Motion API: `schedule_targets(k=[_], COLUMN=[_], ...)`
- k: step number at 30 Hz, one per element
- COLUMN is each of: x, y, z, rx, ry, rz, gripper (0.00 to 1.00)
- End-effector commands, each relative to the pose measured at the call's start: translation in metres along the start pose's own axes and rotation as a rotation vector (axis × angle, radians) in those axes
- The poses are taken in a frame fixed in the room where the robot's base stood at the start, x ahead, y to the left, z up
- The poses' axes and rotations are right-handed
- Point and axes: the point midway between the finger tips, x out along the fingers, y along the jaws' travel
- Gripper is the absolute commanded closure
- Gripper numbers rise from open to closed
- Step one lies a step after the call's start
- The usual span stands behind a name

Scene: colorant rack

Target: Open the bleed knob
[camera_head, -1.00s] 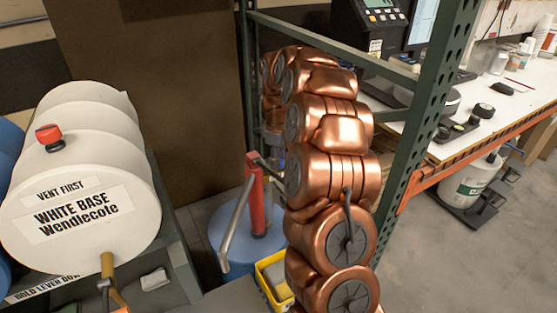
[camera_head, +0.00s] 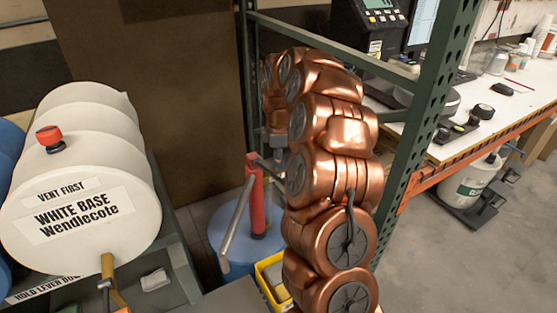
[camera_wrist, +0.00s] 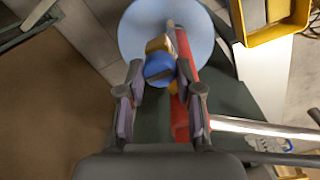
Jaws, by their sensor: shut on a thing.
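A blue round knob (camera_wrist: 159,68) with a brass-coloured part (camera_wrist: 159,44) behind it shows in the wrist view. It sits beside a red upright pump body (camera_wrist: 182,85), which also shows in the head view (camera_head: 256,195). My gripper (camera_wrist: 160,75) has its two fingertips on either side of the blue knob and is shut on it. In the head view my copper-coloured arm hides the knob and most of the gripper.
The pump stands on a blue drum (camera_head: 238,262), with a grey handle (camera_head: 236,218) sticking out. A yellow bin (camera_head: 270,278) is beside it. A white drum (camera_head: 85,185) with a red cap (camera_head: 48,136) lies at left. A green rack post (camera_head: 428,120) stands close at right.

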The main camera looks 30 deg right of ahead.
Motion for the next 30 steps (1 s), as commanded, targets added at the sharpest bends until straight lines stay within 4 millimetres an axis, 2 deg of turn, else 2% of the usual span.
schedule_targets(k=[6,7,14,24,30], x=[0.001,0.001,0.001,-0.002,-0.025], y=[-0.001,-0.001,0.000,0.000,0.002], z=[0.000,0.000,0.000,0.000,0.000], rx=[-0.001,-0.001,0.000,0.001,0.001], ry=[0.000,0.000,0.000,0.000,0.001], rz=[-0.003,-0.003,-0.002,0.000,0.007], gripper=[1.00,0.64,0.40,0.40,0.40])
